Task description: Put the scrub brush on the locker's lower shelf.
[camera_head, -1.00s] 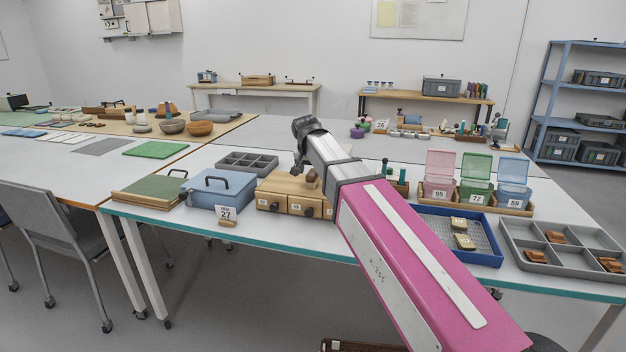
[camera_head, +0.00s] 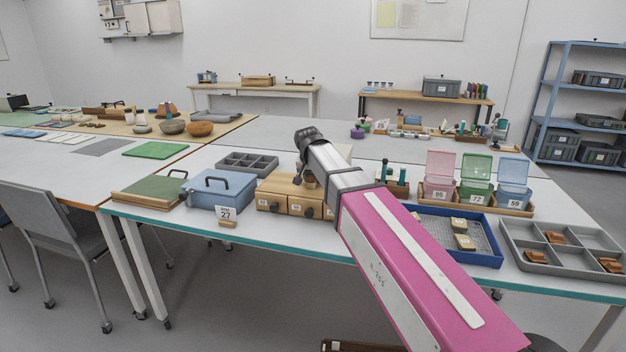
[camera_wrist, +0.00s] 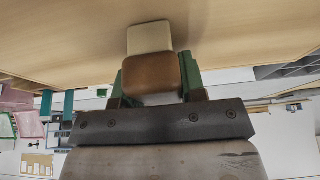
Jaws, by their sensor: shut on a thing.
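In the wrist view, my gripper (camera_wrist: 154,82) has its two green fingers closed on the sides of a brown block with a cream end, which I take to be the scrub brush (camera_wrist: 152,74). The cream end points away from the gripper, towards a pale wooden surface (camera_wrist: 240,30). I cannot tell whether they touch. In the head view, the end of my arm is over the wooden drawer box (camera_head: 272,198), and the fingers and brush are mostly hidden by the arm. I cannot clearly make out the locker or its lower shelf.
A blue lidded box (camera_head: 222,190) and grey compartment tray (camera_head: 235,157) stand left of the drawer box. On the right are a blue tray (camera_head: 485,257), pink, green and clear blue bins (camera_head: 513,178), and a grey divided tray (camera_head: 530,235). Some white tabletop is bare.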

